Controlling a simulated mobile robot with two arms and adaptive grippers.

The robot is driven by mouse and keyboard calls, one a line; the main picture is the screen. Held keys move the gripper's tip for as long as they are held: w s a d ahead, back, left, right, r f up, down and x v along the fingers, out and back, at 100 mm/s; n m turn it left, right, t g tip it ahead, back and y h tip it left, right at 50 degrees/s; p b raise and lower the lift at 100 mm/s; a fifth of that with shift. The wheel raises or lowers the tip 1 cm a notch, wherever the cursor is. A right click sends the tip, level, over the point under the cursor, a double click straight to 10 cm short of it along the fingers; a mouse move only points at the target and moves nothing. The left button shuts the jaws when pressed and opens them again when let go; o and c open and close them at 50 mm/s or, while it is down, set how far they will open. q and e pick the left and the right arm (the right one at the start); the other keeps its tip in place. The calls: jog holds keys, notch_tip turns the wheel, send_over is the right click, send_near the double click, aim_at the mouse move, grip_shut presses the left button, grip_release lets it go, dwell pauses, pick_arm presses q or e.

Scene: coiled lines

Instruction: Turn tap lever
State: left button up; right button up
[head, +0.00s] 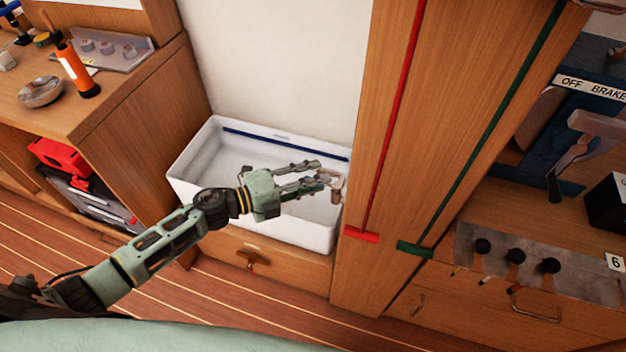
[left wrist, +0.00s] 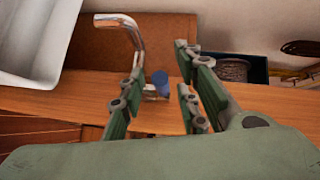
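The tap (head: 336,188) stands at the right rim of the white sink (head: 186,190), mostly behind my left gripper in the head view. In the left wrist view its bent chrome spout (left wrist: 124,30) shows, with a short blue-tipped piece (left wrist: 160,79) near its base that looks like the lever. My left gripper (head: 322,174) reaches over the sink to the tap. In the wrist view its fingers (left wrist: 162,70) are apart, with the blue piece between them. I cannot tell whether either finger touches it. My right gripper is not in view.
A wooden post with a red rod (head: 395,130) and a green rod (head: 480,140) stands right of the sink. A worktop (head: 90,100) with an orange-and-black cylinder (head: 77,68) is at the left. A panel marked OFF BRAKE (head: 592,86) is at the right.

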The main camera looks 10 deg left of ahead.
pick_arm(q)
jog(key=shift+s+a, duration=0.1)
jog(key=shift+a, duration=0.05)
jog(key=v, duration=1.1)
jog(key=shift+s+a, duration=0.25)
jog(key=shift+s, duration=0.05)
